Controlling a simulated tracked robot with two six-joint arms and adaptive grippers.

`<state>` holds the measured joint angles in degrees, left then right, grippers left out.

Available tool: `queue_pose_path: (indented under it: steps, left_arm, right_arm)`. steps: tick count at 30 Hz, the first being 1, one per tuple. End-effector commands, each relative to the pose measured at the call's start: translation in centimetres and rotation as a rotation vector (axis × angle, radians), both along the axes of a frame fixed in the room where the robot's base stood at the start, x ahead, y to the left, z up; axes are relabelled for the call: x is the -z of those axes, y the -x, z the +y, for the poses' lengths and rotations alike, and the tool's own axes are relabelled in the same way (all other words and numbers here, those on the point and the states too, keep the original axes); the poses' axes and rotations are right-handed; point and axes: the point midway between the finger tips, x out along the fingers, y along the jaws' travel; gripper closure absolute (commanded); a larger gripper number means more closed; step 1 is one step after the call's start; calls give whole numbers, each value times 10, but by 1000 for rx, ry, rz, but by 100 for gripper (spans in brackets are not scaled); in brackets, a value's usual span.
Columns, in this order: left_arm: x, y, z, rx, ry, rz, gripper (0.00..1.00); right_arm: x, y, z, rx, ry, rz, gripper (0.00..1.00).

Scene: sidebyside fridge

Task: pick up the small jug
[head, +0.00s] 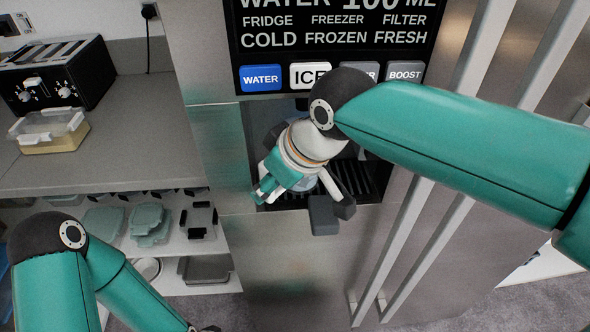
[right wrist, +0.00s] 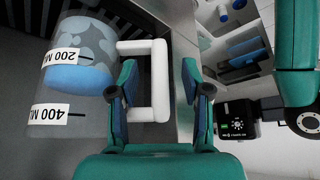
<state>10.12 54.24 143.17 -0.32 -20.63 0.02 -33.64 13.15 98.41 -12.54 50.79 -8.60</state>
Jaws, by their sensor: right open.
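The small jug (right wrist: 58,95) is clear, with 200 ML and 400 ML labels, a blue patterned part inside and a white handle (right wrist: 161,85). In the right wrist view it fills the left side. My right gripper (right wrist: 160,72) is open around the handle bar: one finger is in the gap between jug and handle, the other beyond the bar, with space beside it. In the head view my right gripper (head: 265,190) reaches into the fridge's dispenser recess and hides most of the jug. My left arm shows at the lower left; its gripper is out of view.
The dispenser panel (head: 335,40) is above my right wrist; long fridge door handles (head: 430,225) stand at right. A toaster (head: 55,75) and a lidded container (head: 48,130) sit on the left counter. Shelves below hold several containers (head: 150,220).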

Motion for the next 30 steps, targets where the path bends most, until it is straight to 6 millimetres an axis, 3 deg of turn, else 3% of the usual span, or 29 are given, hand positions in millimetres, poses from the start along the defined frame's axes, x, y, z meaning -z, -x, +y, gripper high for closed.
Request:
queue_pose_path:
  steps: [4, 12, 21, 30]
  left_arm:
    - [0, 0, 0, 0, 0, 0, 60]
    - [0, 0, 0, 0, 0, 0, 60]
    - [0, 0, 0, 0, 0, 0, 60]
    - [0, 0, 0, 0, 0, 0, 60]
  right_arm:
    - [14, -6, 5, 1, 0, 0, 52]
    - [17, -7, 6, 1, 0, -1, 52]
    - [17, -7, 6, 1, 0, 0, 100]
    - [16, -7, 5, 1, 0, -1, 100]
